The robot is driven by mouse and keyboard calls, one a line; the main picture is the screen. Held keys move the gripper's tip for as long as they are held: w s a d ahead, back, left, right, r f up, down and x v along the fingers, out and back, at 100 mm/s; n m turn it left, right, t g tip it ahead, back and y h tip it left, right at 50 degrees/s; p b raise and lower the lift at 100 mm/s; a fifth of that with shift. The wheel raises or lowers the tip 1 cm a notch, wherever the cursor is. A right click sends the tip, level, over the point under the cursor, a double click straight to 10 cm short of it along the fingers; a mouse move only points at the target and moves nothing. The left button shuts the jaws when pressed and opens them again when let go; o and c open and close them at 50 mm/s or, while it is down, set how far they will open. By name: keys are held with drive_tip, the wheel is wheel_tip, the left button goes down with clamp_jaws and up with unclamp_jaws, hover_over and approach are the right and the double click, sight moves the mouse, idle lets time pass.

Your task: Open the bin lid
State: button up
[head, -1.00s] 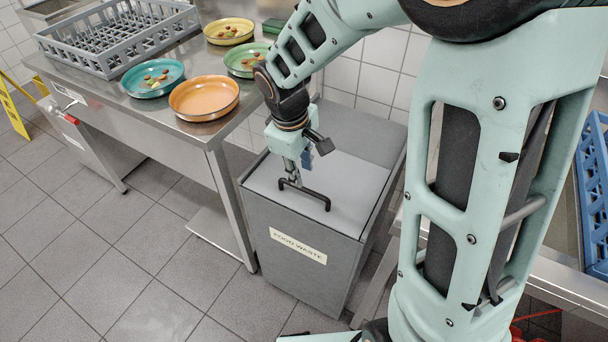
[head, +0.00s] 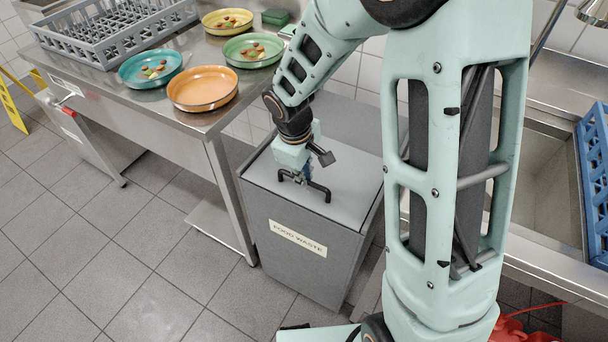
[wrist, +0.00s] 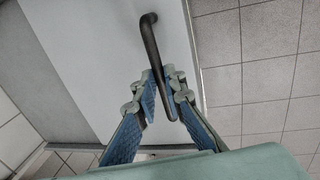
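The grey food waste bin (head: 300,270) stands on the floor with a label on its front. Its flat light-grey lid (head: 345,168) lies shut on top and also shows in the wrist view (wrist: 100,60). A black bar handle (head: 322,190) is fixed near the lid's front edge. My gripper (head: 302,180) points down at this handle. In the wrist view, the fingers of my gripper (wrist: 160,80) lean inward with their tips close on both sides of the handle (wrist: 149,38). They look shut on it; the exact contact is hard to see.
A steel table (head: 185,112) left of the bin holds an orange plate (head: 202,90), other plates with scraps, and a grey dish rack (head: 110,40). A sink (head: 540,180) and blue rack (head: 592,190) are at right. Tiled floor in front is clear.

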clamp_jaws()
drive_tip(key=shift+w+d+r, duration=0.1)
drive_tip(key=shift+w+d, duration=0.2)
drive_tip(key=shift+w, duration=0.1)
drive_tip(key=w+d+p, duration=0.1)
drive_tip(key=w+d, duration=0.2)
drive_tip(key=w, duration=0.2)
drive_tip(key=w+d+p, duration=0.2)
drive_tip(key=w+d, duration=0.2)
drive_tip(key=w, duration=0.1)
drive_tip(key=w+d+p, duration=0.1)
drive_tip(key=w+d, duration=0.2)
drive_tip(key=w, duration=0.3)
drive_tip(key=shift+d, duration=0.3)
drive_tip(key=o, duration=0.6)
unclamp_jaws()
drive_tip(key=r, duration=0.4)
drive_tip(key=s+a+r, duration=0.1)
drive_tip(key=r, duration=0.2)
drive_tip(key=s+r, duration=0.1)
drive_tip(key=r, duration=0.3)
drive_tip(key=shift+a+r, duration=0.2)
drive_tip(key=shift+r, duration=0.15)
